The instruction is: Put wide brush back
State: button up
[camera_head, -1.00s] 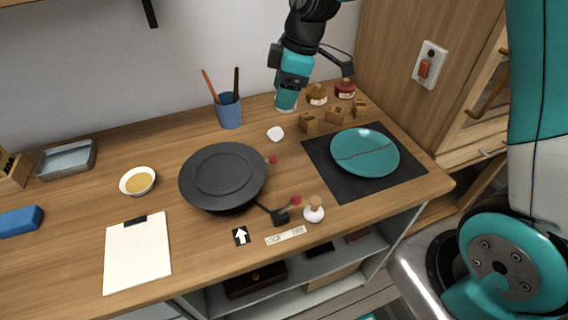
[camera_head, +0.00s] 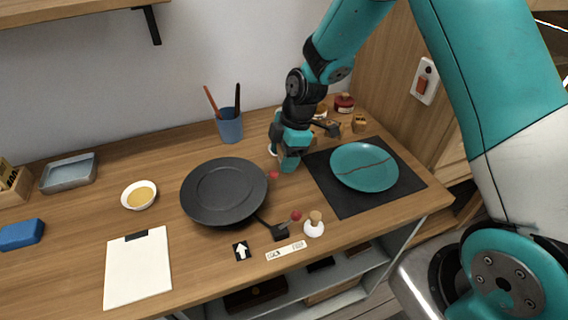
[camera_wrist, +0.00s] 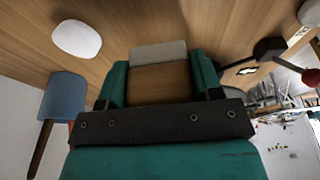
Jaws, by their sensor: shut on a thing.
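My gripper (camera_head: 289,163) is over the wooden worktop, between the dark round pan and the teal plate. In the wrist view my gripper (camera_wrist: 160,82) has its teal fingers closed on a wide brush (camera_wrist: 158,84) with a wooden body and a pale grey edge. In the head view the brush is hidden by the gripper. A blue cup (camera_head: 230,127) holding a red stick and a dark stick stands at the back, left of my gripper. The cup also shows at the left of the wrist view (camera_wrist: 64,97).
The dark pan (camera_head: 223,192) is just left of my gripper. The teal plate (camera_head: 364,167) with a seam lies on a black mat (camera_head: 345,204) to the right. A small white piece (camera_wrist: 77,39) lies near the cup. Jars and wooden blocks (camera_head: 359,124) stand behind. Worktop before the cup is clear.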

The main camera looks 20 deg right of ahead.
jog(key=shift+f, duration=1.85)
jog(key=shift+f, duration=0.1)
jog(key=o, duration=0.8)
jog(key=shift+o, duration=0.2)
jog(key=b+v, duration=0.2)
jog(key=v, duration=1)
jog(key=s+a+r+m, duration=0.2)
jog(key=s+r+m, duration=0.1)
jog(key=s, duration=0.5)
jog(key=s+a+r+m, duration=0.3)
jog(key=s+r+m, duration=0.1)
jog(key=s, duration=0.4)
jog(key=s+a+r+m+y, duration=0.1)
jog(key=s+r+m, duration=0.3)
jog(key=s, duration=0.5)
jog(key=shift+a+r, duration=0.7)
jog(key=shift+a, duration=0.1)
jog(key=shift+w, duration=0.1)
